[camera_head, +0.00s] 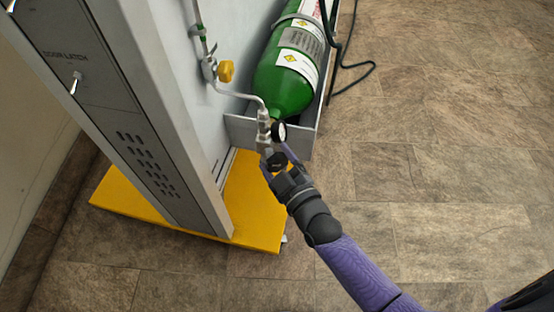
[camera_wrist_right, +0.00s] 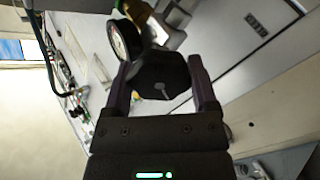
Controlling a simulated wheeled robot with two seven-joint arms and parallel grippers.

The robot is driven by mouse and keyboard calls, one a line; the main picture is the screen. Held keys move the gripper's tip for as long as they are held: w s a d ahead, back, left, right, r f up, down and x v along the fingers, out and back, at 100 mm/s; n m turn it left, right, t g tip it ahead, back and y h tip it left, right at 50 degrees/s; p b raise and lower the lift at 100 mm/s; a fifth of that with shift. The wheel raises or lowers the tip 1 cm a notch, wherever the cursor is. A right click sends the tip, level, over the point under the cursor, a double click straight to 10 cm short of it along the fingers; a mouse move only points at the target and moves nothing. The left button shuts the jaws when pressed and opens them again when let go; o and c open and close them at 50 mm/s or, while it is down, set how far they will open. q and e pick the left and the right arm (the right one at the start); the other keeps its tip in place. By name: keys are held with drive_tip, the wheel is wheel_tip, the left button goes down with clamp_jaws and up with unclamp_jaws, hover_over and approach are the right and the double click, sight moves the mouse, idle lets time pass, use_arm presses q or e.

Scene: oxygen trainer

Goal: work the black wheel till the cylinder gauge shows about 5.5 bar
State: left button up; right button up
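The black wheel (camera_head: 277,161) sits on the regulator at the valve end of the green cylinder (camera_head: 284,82). My right gripper (camera_head: 281,164) is at the wheel, one finger on each side. In the right wrist view the black wheel (camera_wrist_right: 160,80) fills the gap between the fingers (camera_wrist_right: 160,88), which look closed on it. The cylinder gauge (camera_head: 279,132) is just above the wheel. It also shows in the right wrist view (camera_wrist_right: 125,40), seen at a slant; its reading is too small to tell. My left gripper is not in view.
A grey cabinet (camera_head: 125,80) on a yellow base (camera_head: 256,205) stands to the left. A pipe with a yellow valve handle (camera_head: 226,71) runs to the regulator. The cylinder lies in a grey holder (camera_head: 303,143). A black hose (camera_head: 352,66) trails right. The tiled floor at right is clear.

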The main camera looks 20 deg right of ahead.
drive_tip(key=c, duration=0.7)
drive_tip(key=shift+m, duration=0.6)
drive_tip(key=shift+r+m+p, duration=0.1)
drive_tip(key=shift+m+p, duration=0.6)
drive_tip(key=shift+m, duration=0.4)
drive_tip(key=m+p, duration=0.1)
drive_tip(key=m, duration=0.4)
drive_tip(key=shift+m, duration=0.8)
drive_tip(key=shift+d+m, duration=0.1)
drive_tip(key=shift+m, duration=0.2)
